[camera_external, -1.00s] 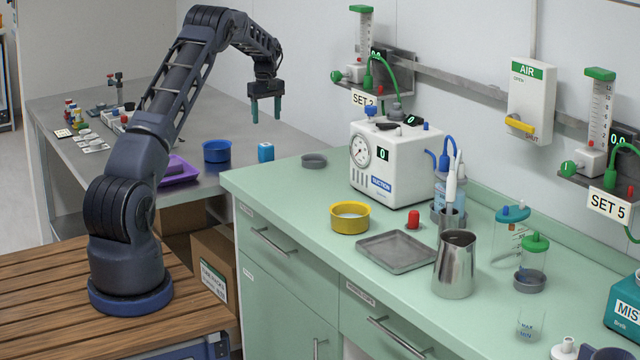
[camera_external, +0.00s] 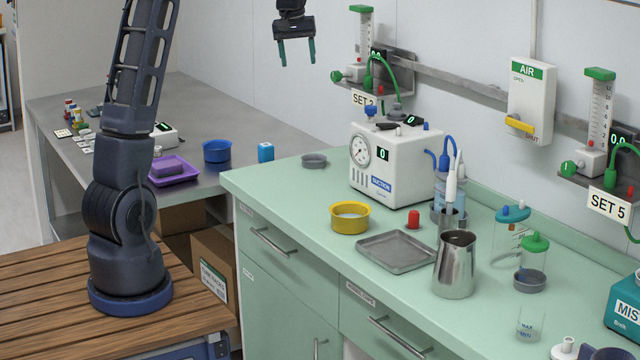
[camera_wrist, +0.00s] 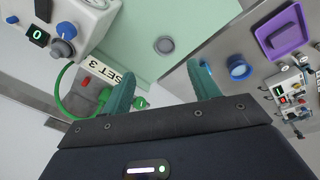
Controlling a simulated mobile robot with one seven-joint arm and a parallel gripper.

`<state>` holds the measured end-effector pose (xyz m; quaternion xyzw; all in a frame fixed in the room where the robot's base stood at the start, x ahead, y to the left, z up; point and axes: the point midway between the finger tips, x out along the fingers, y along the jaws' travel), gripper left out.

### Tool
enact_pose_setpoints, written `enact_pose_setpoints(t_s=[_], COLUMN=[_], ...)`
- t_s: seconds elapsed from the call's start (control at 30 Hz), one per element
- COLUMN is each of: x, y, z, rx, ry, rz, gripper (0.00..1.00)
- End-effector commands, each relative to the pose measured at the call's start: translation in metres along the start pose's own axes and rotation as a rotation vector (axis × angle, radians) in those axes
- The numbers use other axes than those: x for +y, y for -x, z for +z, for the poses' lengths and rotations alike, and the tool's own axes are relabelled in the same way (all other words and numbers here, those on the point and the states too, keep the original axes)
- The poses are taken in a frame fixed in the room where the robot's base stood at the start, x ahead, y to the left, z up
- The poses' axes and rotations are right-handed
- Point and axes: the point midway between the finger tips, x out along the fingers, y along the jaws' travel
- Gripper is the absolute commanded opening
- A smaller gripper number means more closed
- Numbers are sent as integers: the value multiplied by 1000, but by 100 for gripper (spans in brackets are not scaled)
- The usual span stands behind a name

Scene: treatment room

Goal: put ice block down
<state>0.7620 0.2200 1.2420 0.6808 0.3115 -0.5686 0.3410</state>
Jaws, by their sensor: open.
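A small blue cube (camera_external: 265,152) with a pale mark on its front sits on the grey table near its right edge. It is the likeliest ice block, but I cannot tell for sure. My gripper (camera_external: 297,56) is high in the air, well above the cube and a little to its right, with nothing between its fingers. In the wrist view the two green fingers (camera_wrist: 162,86) are spread apart and empty. A bit of blue beside the right fingertip (camera_wrist: 205,66) may be the cube, partly hidden.
A blue bowl (camera_external: 217,151) and a purple tray (camera_external: 190,176) are left of the cube. The green counter holds a small grey dish (camera_external: 314,160), a suction unit (camera_external: 398,165), a yellow bowl (camera_external: 350,224) and a grey tray (camera_external: 360,254).

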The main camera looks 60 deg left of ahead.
Motion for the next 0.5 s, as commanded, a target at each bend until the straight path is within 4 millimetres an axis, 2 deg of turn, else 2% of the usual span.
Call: enact_pose_setpoints(t_s=[0.03,0.2,0.5], x=[2,5,-9], y=[12,42,78], z=[20,81,188], rx=[7,26,62], ry=[-32,-145,-344], rz=[8,31,67], gripper=[61,61,61])
